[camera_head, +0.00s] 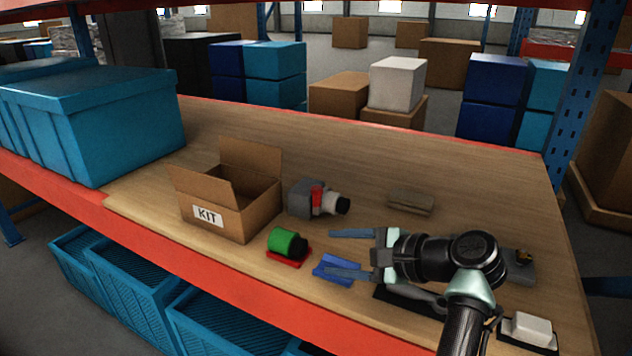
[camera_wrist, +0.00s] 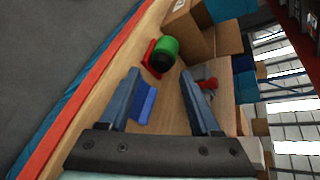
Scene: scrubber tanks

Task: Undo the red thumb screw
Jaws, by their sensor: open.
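The red thumb screw (camera_head: 317,199) shows as a small red part on a grey fixture (camera_head: 300,198) with a white and black cylinder (camera_head: 334,204), right of the cardboard box. In the wrist view the red screw (camera_wrist: 209,83) is at the right, partly behind one finger. My gripper (camera_head: 330,253) is open with its jaws spread and nothing between the fingers. Its fingers point left across the table, nearer the front edge than the fixture and apart from it. In the wrist view my gripper (camera_wrist: 160,72) has one finger covering part of the fixture.
A green cylinder (camera_head: 284,242) with a black end sits on a red base (camera_head: 290,259). A blue holder (camera_head: 326,270) lies below my near finger. An open KIT box (camera_head: 257,214) stands left. A brown block (camera_head: 411,202) lies behind my gripper.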

